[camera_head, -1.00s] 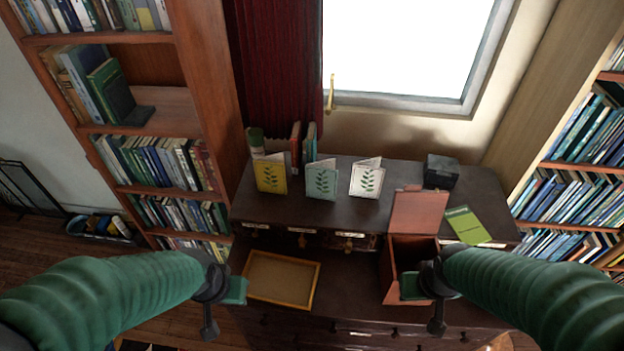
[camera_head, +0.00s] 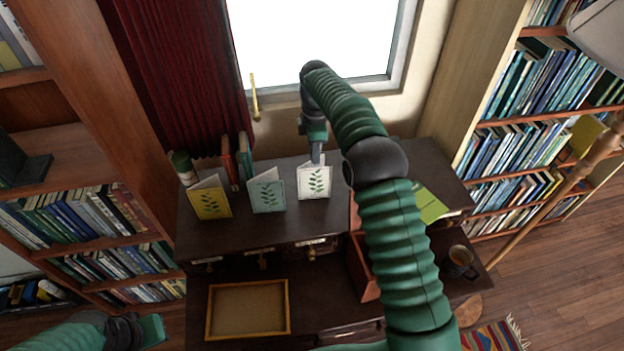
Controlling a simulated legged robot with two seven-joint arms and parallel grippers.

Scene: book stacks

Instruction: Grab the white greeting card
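The white greeting card (camera_head: 314,184) with a green leaf print stands upright on the dark desk's upper shelf (camera_head: 290,225). It is the rightmost of three cards, beside a pale blue-green card (camera_head: 267,197) and a yellow card (camera_head: 209,203). My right arm reaches over the desk, and my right gripper (camera_head: 317,156) points down at the white card's top edge. The fingertips overlap the card's top in this view. I cannot tell whether they are closed on it. My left gripper (camera_head: 150,331) is low at the bottom left, away from the cards, its finger opening unclear.
Books and a green-topped jar (camera_head: 183,168) stand behind the cards. A wooden tray (camera_head: 248,310) lies on the lower desktop. A red-brown box (camera_head: 361,268) is partly hidden by my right arm. A mug (camera_head: 460,262) stands at the right. Bookshelves flank the desk.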

